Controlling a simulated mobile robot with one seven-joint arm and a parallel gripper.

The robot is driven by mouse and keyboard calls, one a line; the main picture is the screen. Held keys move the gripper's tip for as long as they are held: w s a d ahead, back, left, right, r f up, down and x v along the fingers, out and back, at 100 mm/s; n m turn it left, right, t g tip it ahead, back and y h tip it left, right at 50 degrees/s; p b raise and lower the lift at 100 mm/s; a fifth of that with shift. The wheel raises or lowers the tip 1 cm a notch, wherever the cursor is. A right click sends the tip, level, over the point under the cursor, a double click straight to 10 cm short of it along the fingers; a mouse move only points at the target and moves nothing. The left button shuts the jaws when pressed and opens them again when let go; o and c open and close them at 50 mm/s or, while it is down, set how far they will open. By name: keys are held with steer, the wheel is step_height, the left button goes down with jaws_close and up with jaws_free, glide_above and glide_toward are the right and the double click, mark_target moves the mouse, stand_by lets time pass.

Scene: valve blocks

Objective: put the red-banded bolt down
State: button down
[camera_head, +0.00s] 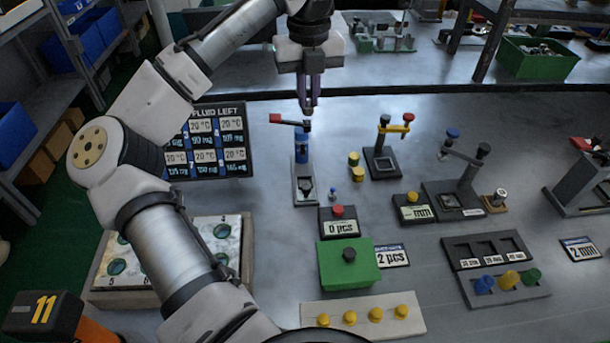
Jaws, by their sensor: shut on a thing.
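My gripper (309,106) points straight down in the upper middle of the head view, with its fingers close together. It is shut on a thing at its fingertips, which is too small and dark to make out. I cannot pick out a red band there, and no red-banded bolt shows clearly elsewhere. The fingertips show just above and beside a blue upright fixture (302,150) with a red lever (275,118) at its top. I cannot tell whether they touch it.
A black stand with a yellow bar (395,128) is to the right. A green box (348,262) and a pale board with several yellow knobs (322,306) are in front. A panel with readings (240,166) is behind my arm. Bare table lies right of the blue fixture (340,140).

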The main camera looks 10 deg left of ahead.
steer(key=shift+s+a+r+m, duration=0.2)
steer(key=shift+a+m, duration=0.05)
steer(key=shift+m, duration=0.35)
steer(key=shift+f+p, duration=0.2)
steer(key=shift+p, duration=0.1)
steer(key=p, duration=0.2)
glide_toward(305, 170)
steer(key=s+f, duration=0.2)
steer(key=s, duration=0.1)
steer(key=s+f, duration=0.2)
steer(key=shift+s+d, duration=0.2)
steer(key=shift+d, duration=0.1)
steer(key=shift+f, duration=0.1)
steer(key=c, duration=2)
jaws_free()
steer(key=shift+f, duration=0.1)
steer(key=o, duration=0.5)
step_height(305, 170, up, 12)
steer(key=shift+r+b, duration=0.2)
steer(key=shift+b, duration=0.35)
